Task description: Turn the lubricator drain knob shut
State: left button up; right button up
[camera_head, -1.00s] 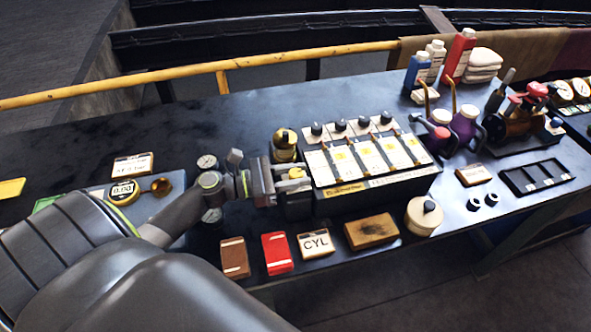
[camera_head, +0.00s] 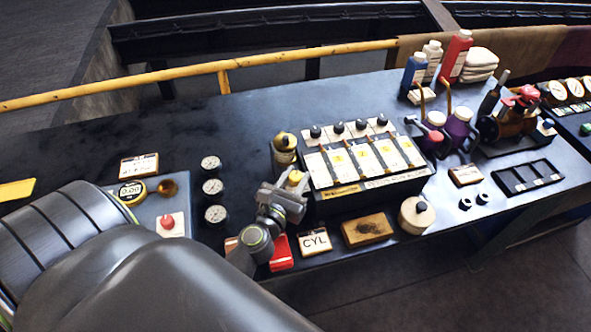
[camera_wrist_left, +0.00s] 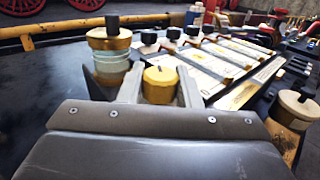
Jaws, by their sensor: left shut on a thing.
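The lubricator (camera_head: 365,160) is a dark box with sight panels and black knobs along its top. The small brass drain knob (camera_head: 295,177) is at its left end, and it also shows in the left wrist view (camera_wrist_left: 160,84). My left gripper (camera_head: 291,186) is shut on the drain knob, coming from the front of the bench. In the left wrist view, one finger stands on each side of the knob (camera_wrist_left: 160,98). The knob's lower part is hidden by the gripper. My right gripper is not in view.
A brass pot with a dark cap (camera_head: 285,146) stands just behind the gripper. Three gauges (camera_head: 213,187) lie to the left. A red block (camera_head: 281,252), a CYL card (camera_head: 314,241) and a brown block (camera_head: 367,230) lie in front. The bench's back left is clear.

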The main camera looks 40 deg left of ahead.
aim_at(296, 176)
pick_arm(q)
jog(key=shift+n+g+y+b, duration=0.75)
jog(key=shift+n+y, duration=0.75)
jog(key=shift+y, duration=0.7)
jog(key=o, duration=0.9)
jog(key=shift+o, duration=0.2)
notch_tip(296, 176, up, 9)
jog(key=p, duration=0.5)
jog(key=shift+p, duration=0.3)
jog(key=shift+r, duration=0.5)
